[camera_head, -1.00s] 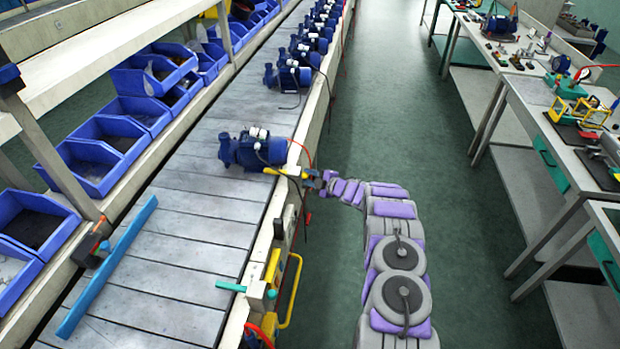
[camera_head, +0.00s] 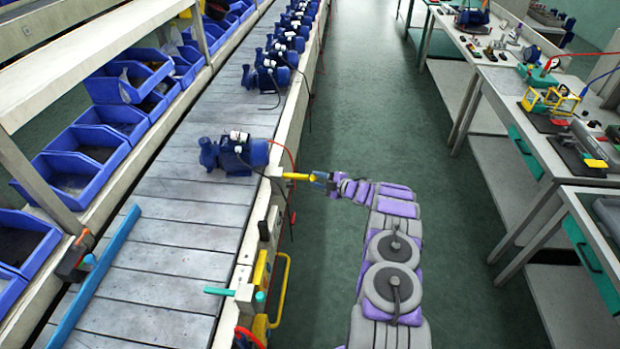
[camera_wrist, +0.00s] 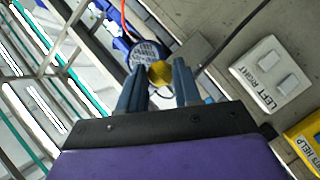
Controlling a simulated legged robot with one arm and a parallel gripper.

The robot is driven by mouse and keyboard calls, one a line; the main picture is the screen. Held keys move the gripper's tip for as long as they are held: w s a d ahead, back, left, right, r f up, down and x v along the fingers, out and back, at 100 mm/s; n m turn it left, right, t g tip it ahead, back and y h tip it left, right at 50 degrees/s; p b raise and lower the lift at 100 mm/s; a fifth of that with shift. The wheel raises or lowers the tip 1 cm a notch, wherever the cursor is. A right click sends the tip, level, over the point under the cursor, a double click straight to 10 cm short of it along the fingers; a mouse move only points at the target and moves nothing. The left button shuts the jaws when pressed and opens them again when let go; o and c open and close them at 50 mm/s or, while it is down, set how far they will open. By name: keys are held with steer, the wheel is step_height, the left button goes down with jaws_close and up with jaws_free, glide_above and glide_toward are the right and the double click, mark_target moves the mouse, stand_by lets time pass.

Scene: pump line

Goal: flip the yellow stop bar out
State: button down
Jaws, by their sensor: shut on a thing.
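The yellow stop bar (camera_head: 297,176) sticks out from the conveyor's right side over the aisle, at the level of the nearest blue pump. My gripper (camera_head: 317,178) is at the bar's outer end. In the wrist view, the bar's yellow round end (camera_wrist: 161,73) shows between my two fingertips (camera_wrist: 160,80), and they are shut on it. The nearest blue pump (camera_head: 235,155) stands on the conveyor, just left of the bar's inner end. The bar's pivot is too small to make out.
More blue pumps (camera_head: 275,70) stand farther up the conveyor (camera_head: 185,190). A teal bar (camera_head: 218,291) and a yellow handle (camera_head: 282,290) are at the near conveyor edge. A white LEFT/RIGHT switch box (camera_wrist: 270,77) is right of my gripper. Workbenches (camera_head: 540,110) line the right side; the aisle floor is clear.

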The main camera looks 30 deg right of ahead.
steer(key=shift+s+f, duration=0.1)
steer(key=c, duration=1.2)
jaws_free()
steer(key=shift+o, duration=0.7)
steer(key=p+v, duration=0.3)
steer(key=v, duration=1.4)
steer(key=shift+s, duration=0.25)
steer(key=shift+d, duration=0.1)
